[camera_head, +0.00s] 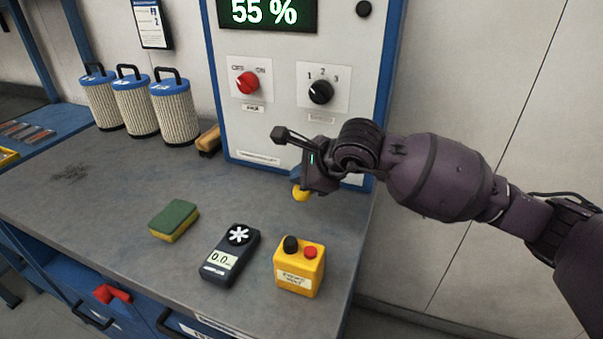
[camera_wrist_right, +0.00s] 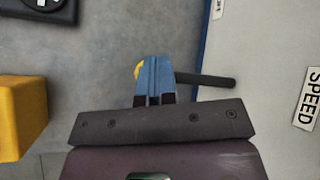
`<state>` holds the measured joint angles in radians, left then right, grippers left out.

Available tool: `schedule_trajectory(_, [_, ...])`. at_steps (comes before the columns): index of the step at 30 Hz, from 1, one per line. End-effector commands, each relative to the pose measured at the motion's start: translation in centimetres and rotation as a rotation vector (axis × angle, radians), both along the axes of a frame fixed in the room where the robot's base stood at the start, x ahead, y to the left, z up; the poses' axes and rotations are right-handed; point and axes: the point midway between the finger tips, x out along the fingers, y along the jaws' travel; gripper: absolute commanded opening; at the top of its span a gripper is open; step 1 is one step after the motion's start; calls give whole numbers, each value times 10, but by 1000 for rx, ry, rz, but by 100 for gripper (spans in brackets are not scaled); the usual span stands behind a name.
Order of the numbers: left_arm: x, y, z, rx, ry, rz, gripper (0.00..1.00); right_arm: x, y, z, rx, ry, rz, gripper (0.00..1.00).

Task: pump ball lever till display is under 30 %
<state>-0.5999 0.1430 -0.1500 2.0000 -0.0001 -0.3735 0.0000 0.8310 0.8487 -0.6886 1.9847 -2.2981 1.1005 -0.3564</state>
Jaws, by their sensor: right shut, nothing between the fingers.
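The display (camera_head: 267,12) on the cabinet reads 55 %. The lever's yellow ball (camera_head: 300,194) shows just below my right gripper (camera_head: 296,176). In the right wrist view the ball (camera_wrist_right: 138,70) is mostly hidden behind the blue fingers of my right gripper (camera_wrist_right: 155,62). The dark lever rod (camera_wrist_right: 207,79) runs from behind the fingers to the right, toward the cabinet front. The fingers are together with nothing between them. They are at or just above the ball; I cannot tell whether they touch it. My left gripper is out of view.
The cabinet front carries a red knob (camera_head: 248,83) and a black knob (camera_head: 321,92). On the bench are a sponge (camera_head: 174,220), a dark handheld meter (camera_head: 230,256), a yellow button box (camera_head: 299,268), a brush (camera_head: 208,140) and three filters (camera_head: 136,107).

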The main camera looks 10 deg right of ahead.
Motion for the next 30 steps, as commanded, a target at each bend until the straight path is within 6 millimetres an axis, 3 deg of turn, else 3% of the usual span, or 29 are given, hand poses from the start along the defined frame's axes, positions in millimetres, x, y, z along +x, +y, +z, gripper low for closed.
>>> schedule_trajectory(30, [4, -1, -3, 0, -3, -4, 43, -1, 0, -10, -1, 4, 0, 0])
